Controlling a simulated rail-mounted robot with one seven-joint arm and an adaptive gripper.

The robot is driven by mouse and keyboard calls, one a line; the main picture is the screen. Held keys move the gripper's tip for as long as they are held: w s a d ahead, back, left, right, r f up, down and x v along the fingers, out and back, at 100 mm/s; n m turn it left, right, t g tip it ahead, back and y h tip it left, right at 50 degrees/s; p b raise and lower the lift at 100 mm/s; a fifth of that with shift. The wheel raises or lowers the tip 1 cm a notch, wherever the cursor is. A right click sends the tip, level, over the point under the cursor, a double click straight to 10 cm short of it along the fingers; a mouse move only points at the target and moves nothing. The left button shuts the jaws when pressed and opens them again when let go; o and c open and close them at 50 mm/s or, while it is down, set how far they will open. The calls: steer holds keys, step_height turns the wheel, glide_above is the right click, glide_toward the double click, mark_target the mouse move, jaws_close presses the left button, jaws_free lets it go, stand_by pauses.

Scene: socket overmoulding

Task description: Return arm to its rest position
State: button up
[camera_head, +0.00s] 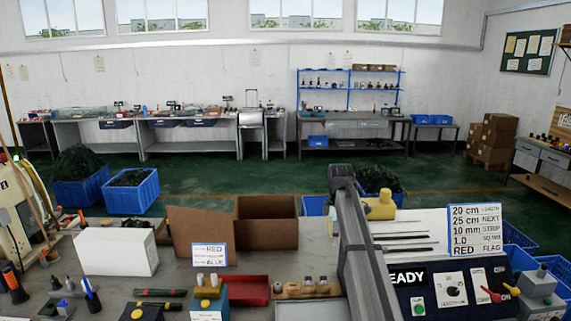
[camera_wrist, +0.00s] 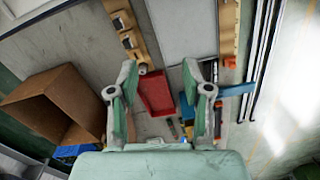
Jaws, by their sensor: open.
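My gripper (camera_wrist: 160,78) shows in the wrist view with its two green-grey fingers spread apart and nothing between them. It hangs above the bench, with a red tray (camera_wrist: 155,92) below and between the fingers. In the head view a grey arm link, which looks like mine, stands over the right-centre of the bench; the gripper itself cannot be made out there. The red tray also shows in the head view (camera_head: 256,291), left of the arm.
A cardboard box (camera_head: 267,222) stands at the bench's back edge; it also shows in the wrist view (camera_wrist: 45,108). A wooden holder (camera_head: 307,290), a white box (camera_head: 116,251), a control panel (camera_head: 452,290) and a lettered sign (camera_head: 476,231) crowd the bench. Green floor (camera_head: 230,184) lies open behind.

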steer(key=s+f+m, duration=0.3)
steer(key=s+f, duration=0.4)
steer(key=f, duration=0.2)
steer(key=s+f+m, duration=0.3)
steer(key=s+f, duration=0.4)
steer(key=f, duration=0.2)
steer(key=s+f+m, duration=0.4)
steer(key=s+f, duration=0.3)
steer(key=f, duration=0.2)
steer(key=shift+f, duration=0.1)
steer(key=s+f+m+g+b, duration=0.2)
steer(key=s+f+g+b, duration=0.1)
steer(key=s+f, duration=1.3)
steer(key=s+f+m+g+b, duration=0.3)
steer(key=s+f, duration=1.3)
steer(key=s, duration=0.9)
steer(key=shift+s+f+m+g, duration=0.3)
steer(key=shift+s+g, duration=0.05)
steer(key=shift+g, duration=0.05)
